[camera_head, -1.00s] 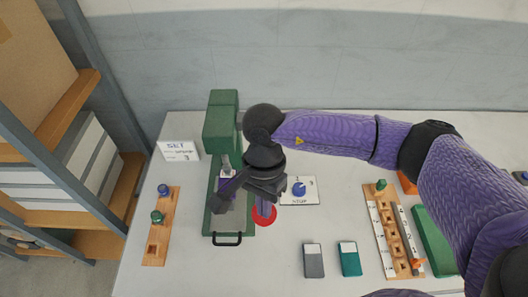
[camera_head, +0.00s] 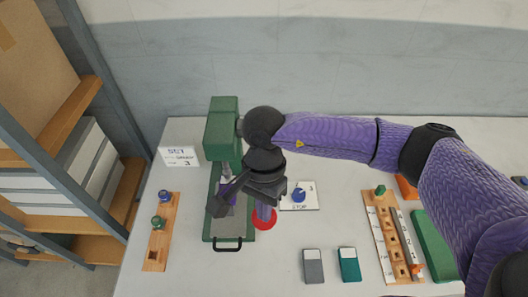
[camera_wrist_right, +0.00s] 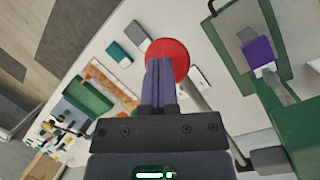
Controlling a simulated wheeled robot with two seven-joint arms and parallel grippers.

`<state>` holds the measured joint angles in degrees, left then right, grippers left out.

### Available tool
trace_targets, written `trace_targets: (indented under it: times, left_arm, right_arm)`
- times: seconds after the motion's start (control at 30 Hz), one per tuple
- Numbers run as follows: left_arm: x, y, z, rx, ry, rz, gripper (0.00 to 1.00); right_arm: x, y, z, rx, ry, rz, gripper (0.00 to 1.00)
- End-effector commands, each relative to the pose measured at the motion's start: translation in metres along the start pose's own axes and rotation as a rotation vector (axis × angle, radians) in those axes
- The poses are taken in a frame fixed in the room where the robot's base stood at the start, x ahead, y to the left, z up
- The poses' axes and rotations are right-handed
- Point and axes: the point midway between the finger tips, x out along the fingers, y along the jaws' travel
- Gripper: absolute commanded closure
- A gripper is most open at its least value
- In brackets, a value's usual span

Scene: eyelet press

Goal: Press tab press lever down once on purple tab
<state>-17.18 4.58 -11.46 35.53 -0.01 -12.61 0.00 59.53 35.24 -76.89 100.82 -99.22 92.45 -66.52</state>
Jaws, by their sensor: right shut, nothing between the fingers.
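The green press (camera_head: 222,135) stands at the middle left of the table and also shows in the right wrist view (camera_wrist_right: 232,75). Its lever, a grey rod (camera_wrist_right: 212,122), ends in a round red knob (camera_wrist_right: 172,52), which also shows in the head view (camera_head: 264,222). The purple tab (camera_wrist_right: 258,50), with a white end, lies in the press; my gripper mostly hides it in the head view. My right gripper (camera_head: 265,212) is shut and empty, its fingertips (camera_wrist_right: 160,68) over the red knob. I cannot tell whether they touch it. My left gripper is out of view.
A grey tab (camera_head: 313,268) and a teal tab (camera_head: 350,266) lie right of the press. A card with a blue knob (camera_head: 299,195) is behind them. Wooden strips with pegs stand at left (camera_head: 158,240) and right (camera_head: 393,240). A sign (camera_head: 178,156) stands behind left.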

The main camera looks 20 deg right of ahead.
Motion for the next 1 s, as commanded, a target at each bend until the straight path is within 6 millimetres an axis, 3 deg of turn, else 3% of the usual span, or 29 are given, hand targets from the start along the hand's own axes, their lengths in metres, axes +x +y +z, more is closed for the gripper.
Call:
trace_targets:
  times: [0.1,0.33,0.6,0.8,1.0]
  left_arm:
    - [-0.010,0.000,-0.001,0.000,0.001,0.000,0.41]
    - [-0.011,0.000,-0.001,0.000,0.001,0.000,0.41]
    - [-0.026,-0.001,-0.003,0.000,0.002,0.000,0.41]
    - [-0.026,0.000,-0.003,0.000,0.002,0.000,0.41]
    - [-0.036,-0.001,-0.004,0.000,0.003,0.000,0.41]
  right_arm:
    - [-0.013,0.002,0.003,0.001,0.001,-0.001,1.00]
    - [-0.017,0.003,0.004,0.001,0.000,-0.001,1.00]
    - [-0.041,0.006,0.008,0.000,0.002,-0.001,1.00]
    - [-0.043,0.006,0.009,0.000,0.001,-0.001,1.00]
    - [-0.060,0.007,0.010,0.000,0.000,-0.001,1.00]
